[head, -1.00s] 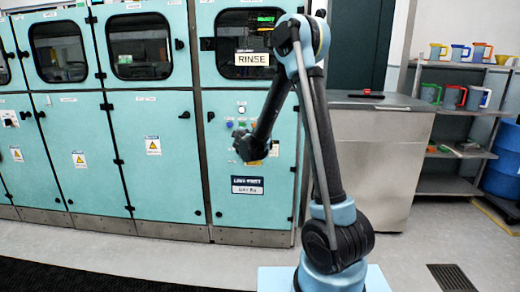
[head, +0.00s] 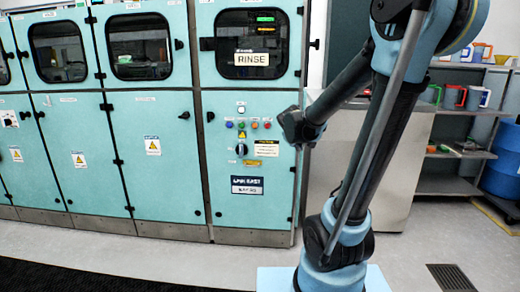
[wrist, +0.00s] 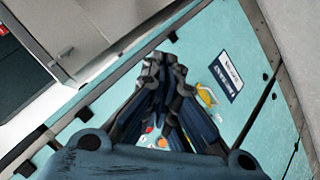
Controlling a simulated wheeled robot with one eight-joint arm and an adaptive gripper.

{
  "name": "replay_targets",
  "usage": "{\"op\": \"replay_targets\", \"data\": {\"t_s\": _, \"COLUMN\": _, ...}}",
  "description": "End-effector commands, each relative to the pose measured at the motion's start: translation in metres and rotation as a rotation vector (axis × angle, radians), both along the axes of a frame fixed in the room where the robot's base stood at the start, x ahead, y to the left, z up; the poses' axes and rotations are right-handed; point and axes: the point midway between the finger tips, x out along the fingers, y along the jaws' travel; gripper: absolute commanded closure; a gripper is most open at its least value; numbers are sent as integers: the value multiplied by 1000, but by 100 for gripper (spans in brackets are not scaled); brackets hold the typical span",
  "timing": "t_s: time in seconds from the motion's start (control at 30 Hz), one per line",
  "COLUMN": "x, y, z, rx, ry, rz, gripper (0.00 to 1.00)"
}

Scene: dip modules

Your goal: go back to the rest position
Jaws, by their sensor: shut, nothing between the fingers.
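In the wrist view my gripper (wrist: 162,75) points at the teal cabinet front, its dark fingers drawn together at the tips with nothing between them. In the head view my arm stands at the right, bent at the top. Its forearm slopes down and left, and the wrist end (head: 300,128) hangs in front of the right edge of the RINSE cabinet. The fingers are too small and dark to make out there. My gripper appears apart from the cabinet and touches nothing that I can see.
The teal RINSE cabinet (head: 168,200) fills the left and middle, with buttons and a rotary switch (head: 241,149). A steel cabinet (head: 410,165) stands behind my arm. Shelves with jugs (head: 453,97) and a blue barrel (head: 503,165) are at the right.

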Motion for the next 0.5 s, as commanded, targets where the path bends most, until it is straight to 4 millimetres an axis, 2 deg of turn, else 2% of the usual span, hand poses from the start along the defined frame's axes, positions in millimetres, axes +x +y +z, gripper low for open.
{"op": "replay_targets", "data": {"t_s": 0.03, "x": -17, "y": -9, "z": -4, "rx": 21, "ry": 25, "rz": -28, "gripper": 100}}
{"op": "replay_targets", "data": {"t_s": 0.2, "x": -70, "y": -30, "z": -18, "rx": 96, "ry": 112, "rz": -109, "gripper": 100}}
{"op": "replay_targets", "data": {"t_s": 0.5, "x": -166, "y": -48, "z": -49, "rx": 236, "ry": 270, "rz": -237, "gripper": 100}}
